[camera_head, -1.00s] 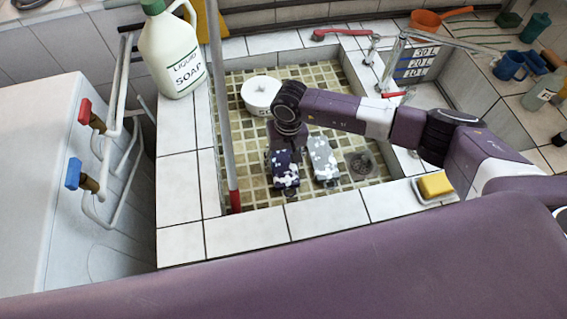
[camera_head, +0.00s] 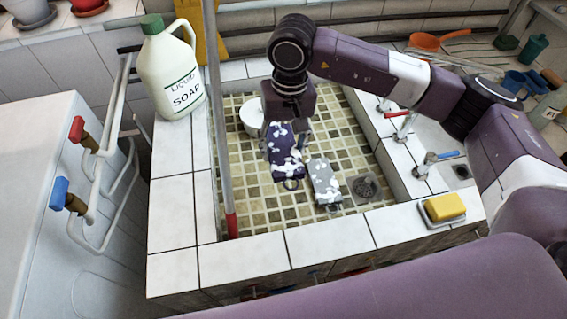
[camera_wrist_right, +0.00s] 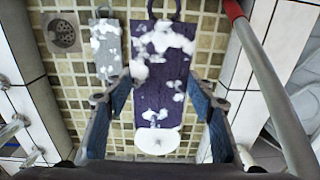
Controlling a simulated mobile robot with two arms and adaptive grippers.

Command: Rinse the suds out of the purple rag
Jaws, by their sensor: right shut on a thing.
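The purple rag (camera_head: 286,168), spotted with white suds, hangs from my right gripper (camera_head: 287,143) inside the tiled sink (camera_head: 300,205). In the right wrist view the rag (camera_wrist_right: 158,90) runs between the blue-padded fingers of my right gripper (camera_wrist_right: 160,108), with suds thickest near its looped end. The gripper is shut on it and appears to hold it above the sink floor. A grey rag (camera_head: 324,182), also with suds, lies on the sink floor just right of it. My left gripper is not in view.
A white tub (camera_head: 251,118) stands behind the rag. The drain (camera_head: 364,188) is at right. Taps with a red handle (camera_head: 397,114) and blue handle (camera_head: 440,156) are on the right. A yellow sponge (camera_head: 444,207) sits on the front-right rim.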

